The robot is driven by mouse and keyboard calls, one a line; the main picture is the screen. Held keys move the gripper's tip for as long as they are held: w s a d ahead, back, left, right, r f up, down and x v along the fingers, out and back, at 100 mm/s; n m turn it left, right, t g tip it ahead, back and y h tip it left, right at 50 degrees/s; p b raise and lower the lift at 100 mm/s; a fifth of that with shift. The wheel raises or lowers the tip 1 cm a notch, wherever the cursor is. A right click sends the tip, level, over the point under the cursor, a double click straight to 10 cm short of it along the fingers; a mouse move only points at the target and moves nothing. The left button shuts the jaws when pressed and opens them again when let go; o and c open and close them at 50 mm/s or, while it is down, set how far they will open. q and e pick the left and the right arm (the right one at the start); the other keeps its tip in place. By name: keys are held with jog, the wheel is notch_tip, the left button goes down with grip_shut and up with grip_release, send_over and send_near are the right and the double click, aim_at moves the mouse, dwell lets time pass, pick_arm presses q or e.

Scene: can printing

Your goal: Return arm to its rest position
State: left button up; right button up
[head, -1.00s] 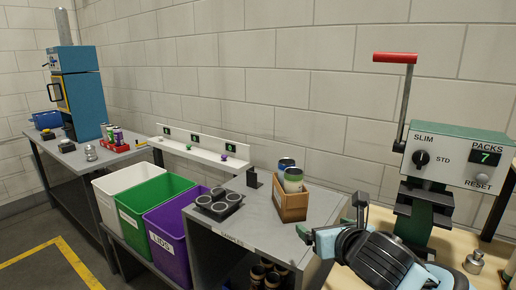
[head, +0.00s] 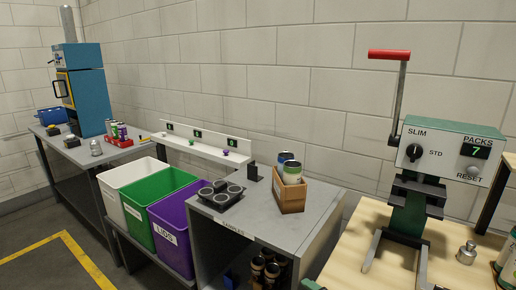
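A small teal piece, which looks like a tip of my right gripper (head: 312,284), shows at the bottom edge, in front of the grey shelf unit and the wooden bench. The rest of that gripper and its arm are out of the picture, so its opening is hidden. Nothing is seen held in it. My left gripper is not in view.
The green can press (head: 408,205) with a red-handled lever stands on the wooden bench (head: 345,262). A wooden box (head: 291,196) of cans and a dark cup tray (head: 221,195) sit on the grey shelf unit (head: 262,228). White, green and purple bins (head: 172,235) stand left.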

jog(key=s+d+f+m+g+h, duration=0.1)
jog(key=s+d+f+m, duration=0.2)
jog(key=s+f+m, duration=0.7)
jog(key=s+d+f+m+g+h, duration=0.1)
jog(key=s+d+f+m, duration=0.3)
jog(key=s+f+m, duration=0.7)
jog(key=s, duration=0.4)
jog(key=shift+s+d+m+h, duration=0.15)
jog(key=shift+m+h, duration=0.15)
jog(key=shift+f, duration=0.1)
